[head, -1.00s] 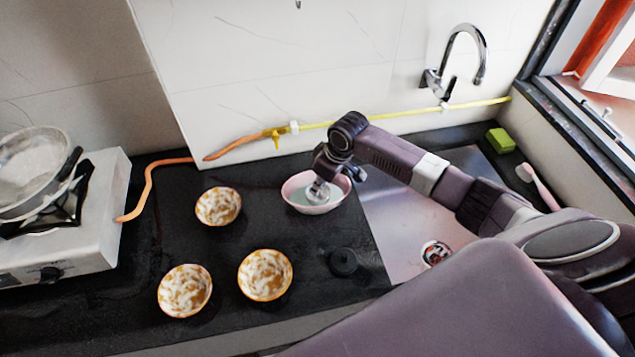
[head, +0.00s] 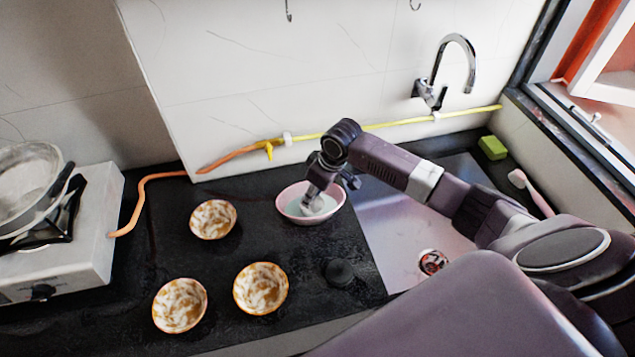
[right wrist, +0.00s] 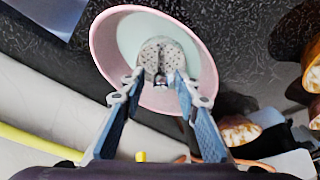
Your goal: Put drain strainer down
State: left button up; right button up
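The drain strainer (right wrist: 160,52) is a small grey-white disc with holes, inside the pink bowl (right wrist: 99,49). In the head view the strainer (head: 312,206) shows as a pale shape inside the bowl (head: 287,211), under my right gripper (head: 330,178). In the right wrist view the two fingertips of my right gripper (right wrist: 160,80) lie at opposite sides of the strainer and appear shut on it. Whether the strainer touches the bowl's bottom cannot be told. My left gripper is not in view.
Several patterned bowls (head: 261,289) stand on the black counter left of and in front of the pink bowl. A black round stopper (head: 339,272) lies near the sink (head: 400,225). A yellow-orange pipe (head: 380,125) runs along the wall. A stove (head: 100,240) stands left.

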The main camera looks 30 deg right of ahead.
aim_at(322, 209)
jog(key=b+v, duration=0.1)
jog(key=v, duration=1)
jog(key=shift+a+f, duration=0.1)
